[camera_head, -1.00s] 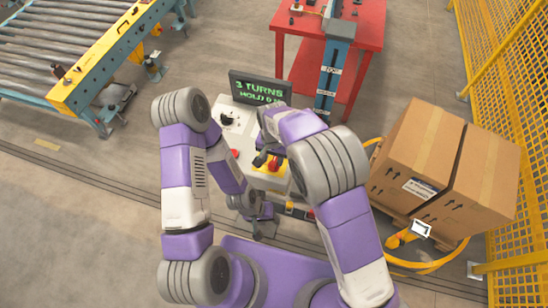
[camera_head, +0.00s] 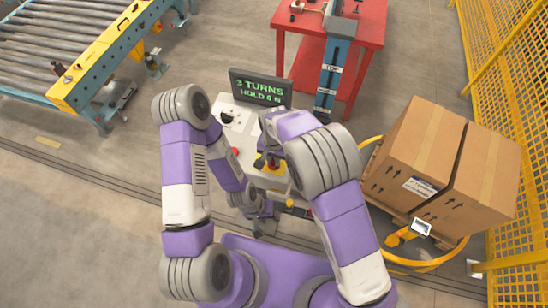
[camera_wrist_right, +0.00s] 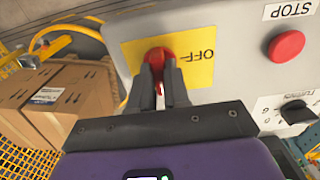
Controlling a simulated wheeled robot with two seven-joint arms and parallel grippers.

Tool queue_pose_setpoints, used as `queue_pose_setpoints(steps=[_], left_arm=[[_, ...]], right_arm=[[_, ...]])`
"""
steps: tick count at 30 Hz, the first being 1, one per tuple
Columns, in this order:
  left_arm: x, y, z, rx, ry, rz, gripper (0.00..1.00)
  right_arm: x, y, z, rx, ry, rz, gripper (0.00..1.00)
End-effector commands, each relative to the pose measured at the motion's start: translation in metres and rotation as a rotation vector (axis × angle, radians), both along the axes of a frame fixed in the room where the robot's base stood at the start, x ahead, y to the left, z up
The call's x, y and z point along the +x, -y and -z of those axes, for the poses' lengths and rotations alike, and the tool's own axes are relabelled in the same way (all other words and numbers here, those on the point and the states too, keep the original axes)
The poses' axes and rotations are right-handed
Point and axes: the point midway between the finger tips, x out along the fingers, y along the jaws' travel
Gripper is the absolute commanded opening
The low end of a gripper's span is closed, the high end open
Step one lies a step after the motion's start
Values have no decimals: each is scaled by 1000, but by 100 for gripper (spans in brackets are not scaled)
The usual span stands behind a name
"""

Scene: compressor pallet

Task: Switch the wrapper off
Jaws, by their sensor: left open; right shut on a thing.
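The wrapper's control panel (camera_head: 238,128) stands in front of me, with a lit screen (camera_head: 261,88) reading "3 TURNS" and "HOLD 0 N". In the right wrist view, a red switch handle (camera_wrist_right: 157,57) sits on a yellow plate (camera_wrist_right: 195,60) marked OFF. My right gripper (camera_wrist_right: 161,72) is shut on this handle, its fingers on both sides of it. In the head view, my right gripper (camera_head: 268,163) is over the yellow plate, and the handle is mostly hidden. My left gripper (camera_head: 258,207) is open, low in front of the panel and partly hidden by my arm.
A red STOP button (camera_wrist_right: 287,45) and a black knob (camera_wrist_right: 297,111) are on the panel beside the plate. Cartons (camera_head: 438,165) inside a yellow ring stand at right, by a yellow mesh fence (camera_head: 512,75). A roller conveyor (camera_head: 55,45) is at left, a red table (camera_head: 365,30) behind.

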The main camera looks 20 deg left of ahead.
Motion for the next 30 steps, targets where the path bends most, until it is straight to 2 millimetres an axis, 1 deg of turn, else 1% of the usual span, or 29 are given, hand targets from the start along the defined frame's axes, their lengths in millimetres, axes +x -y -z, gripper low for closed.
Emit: queue_pose_setpoints(steps=[5,11,17,30], left_arm=[[0,0,2,0,0,0,43],[0,0,7,0,0,0,43],[0,0,15,0,0,0,43],[0,0,31,0,0,0,43]], right_arm=[[0,0,0,2,1,-29,0],[1,0,0,2,1,-131,0],[1,0,0,3,1,-296,0],[1,0,0,2,2,-716,0]])
